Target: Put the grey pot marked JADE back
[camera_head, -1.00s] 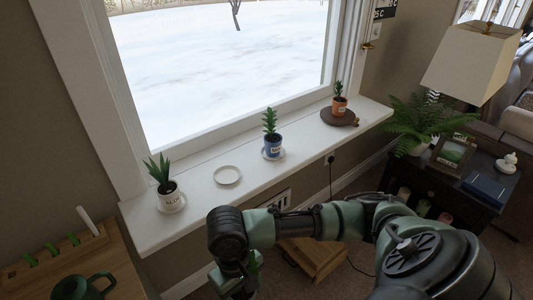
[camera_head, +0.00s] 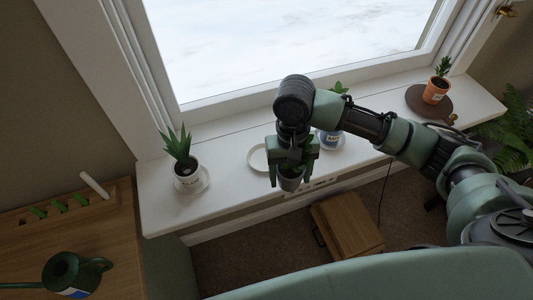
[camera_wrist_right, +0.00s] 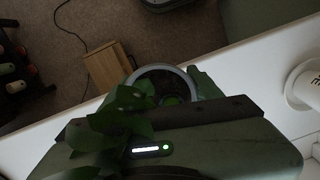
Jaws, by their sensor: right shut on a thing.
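My right gripper (camera_head: 292,172) is shut on a grey pot (camera_head: 290,183) with a green plant, held in front of the window sill's front edge. No marking on the pot can be read. In the right wrist view its round rim (camera_wrist_right: 188,82) shows past the gripper, with green leaves (camera_wrist_right: 112,120) beside it. An empty white saucer (camera_head: 255,163) lies on the sill (camera_head: 222,180), just left of and behind the held pot; the gripper partly covers it. My left gripper is not in view.
A white pot (camera_head: 187,171) with a spiky plant stands on a saucer to the left. A blue pot (camera_head: 324,141) stands close behind my right arm, partly hidden. An orange pot (camera_head: 435,91) is farther right. A green watering can (camera_head: 75,272) stands on the wooden table.

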